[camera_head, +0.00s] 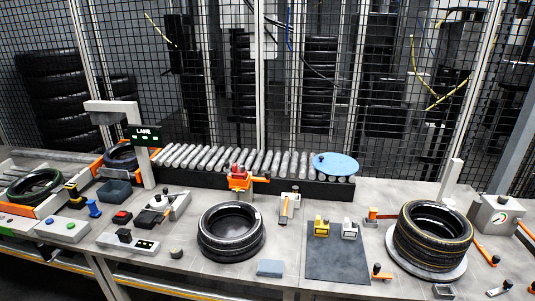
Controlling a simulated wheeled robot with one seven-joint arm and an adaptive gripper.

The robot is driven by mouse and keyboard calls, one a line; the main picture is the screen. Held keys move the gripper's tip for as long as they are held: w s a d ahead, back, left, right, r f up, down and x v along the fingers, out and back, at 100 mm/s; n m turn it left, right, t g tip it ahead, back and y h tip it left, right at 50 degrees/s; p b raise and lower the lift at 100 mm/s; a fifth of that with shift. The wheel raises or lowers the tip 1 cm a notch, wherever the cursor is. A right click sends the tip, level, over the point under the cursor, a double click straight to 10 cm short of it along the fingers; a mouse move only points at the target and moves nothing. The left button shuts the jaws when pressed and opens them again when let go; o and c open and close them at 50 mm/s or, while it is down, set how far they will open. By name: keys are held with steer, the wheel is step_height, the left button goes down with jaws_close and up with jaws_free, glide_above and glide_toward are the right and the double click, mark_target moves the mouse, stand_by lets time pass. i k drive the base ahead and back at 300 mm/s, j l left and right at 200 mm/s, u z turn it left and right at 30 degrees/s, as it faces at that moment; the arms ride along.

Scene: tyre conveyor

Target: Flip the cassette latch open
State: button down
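I cannot tell for sure which fixture is the cassette with the latch; the parts are small in this view. A light grey block (288,207) with a dark knob and an orange strip stands right of the middle tyre. A grey unit (166,207) with a black top part and dark knobs stands left of that tyre. An orange fixture (239,181) with a red top and a side lever stands behind the tyre. My gripper is not in view.
A tyre (231,229) lies mid-table, and stacked tyres (433,235) stand on a round plate at right. A dark mat (338,258) holds a yellow block (321,227) and a white block (349,229). A roller conveyor (245,162) and mesh fence run behind. A lane sign post (146,160) stands at left.

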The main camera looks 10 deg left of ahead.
mark_target(226, 164)
steer(key=i+j+z, duration=0.1)
steer(key=j, duration=0.3)
steer(key=i+j, duration=0.25)
steer(key=j, duration=0.2)
steer(key=i+j+z, duration=0.15)
steer(key=j, duration=0.25)
steer(key=i+j+z, duration=0.1)
steer(key=j, duration=0.35)
steer(key=i+j+z, duration=0.1)
steer(key=j, duration=0.35)
steer(key=i+j, duration=0.2)
steer(key=j, duration=0.3)
steer(key=i+j+z, duration=0.15)
steer(key=j, duration=0.3)
steer(key=k, duration=0.05)
